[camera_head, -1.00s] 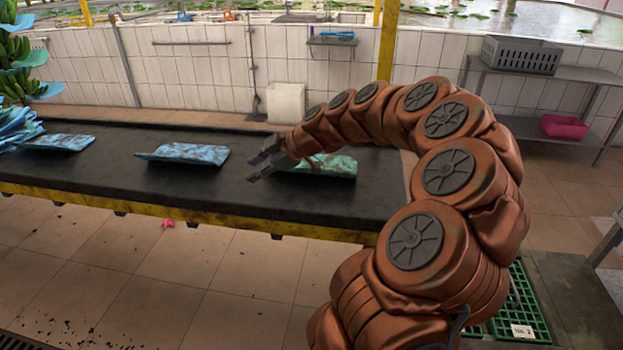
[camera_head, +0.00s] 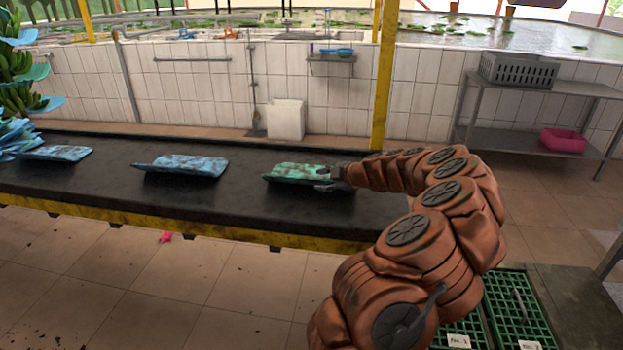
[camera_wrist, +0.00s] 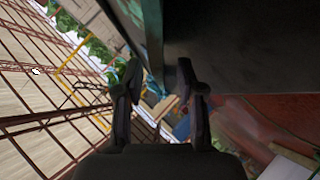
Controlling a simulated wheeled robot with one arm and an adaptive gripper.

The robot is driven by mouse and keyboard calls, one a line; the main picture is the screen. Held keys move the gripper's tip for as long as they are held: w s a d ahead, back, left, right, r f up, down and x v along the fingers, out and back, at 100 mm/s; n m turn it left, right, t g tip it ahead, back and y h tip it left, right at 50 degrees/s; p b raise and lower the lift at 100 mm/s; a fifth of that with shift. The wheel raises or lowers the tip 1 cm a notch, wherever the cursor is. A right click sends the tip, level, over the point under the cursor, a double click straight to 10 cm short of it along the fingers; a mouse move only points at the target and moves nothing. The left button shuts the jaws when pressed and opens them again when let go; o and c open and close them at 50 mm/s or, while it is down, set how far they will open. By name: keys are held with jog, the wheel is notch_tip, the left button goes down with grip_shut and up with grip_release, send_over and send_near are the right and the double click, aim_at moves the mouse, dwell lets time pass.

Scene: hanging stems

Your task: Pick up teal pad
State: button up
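The teal pad (camera_head: 295,172) with dark blotches lies on the black belt, the rightmost of the pads in the head view. My gripper (camera_head: 328,178) is at its right end, low and pointing left. In the wrist view the fingers of my gripper (camera_wrist: 159,72) are spread apart. A thin teal strip, likely the pad (camera_wrist: 152,38) seen edge-on, runs down toward the gap between the fingertips. I cannot tell whether either finger touches it. The fingers cover part of the pad's right end in the head view.
Two blue pads (camera_head: 185,165) (camera_head: 57,153) lie further left on the black belt (camera_head: 110,185), with bare belt between them. A yellow post (camera_head: 384,75) stands behind the belt near my arm. Green crates (camera_head: 520,306) are at lower right.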

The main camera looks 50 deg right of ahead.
aim_at(316, 181)
jog(key=shift+p+x, duration=0.3)
jog(key=shift+x, duration=1.65)
jog(key=shift+c, duration=0.2)
grip_shut()
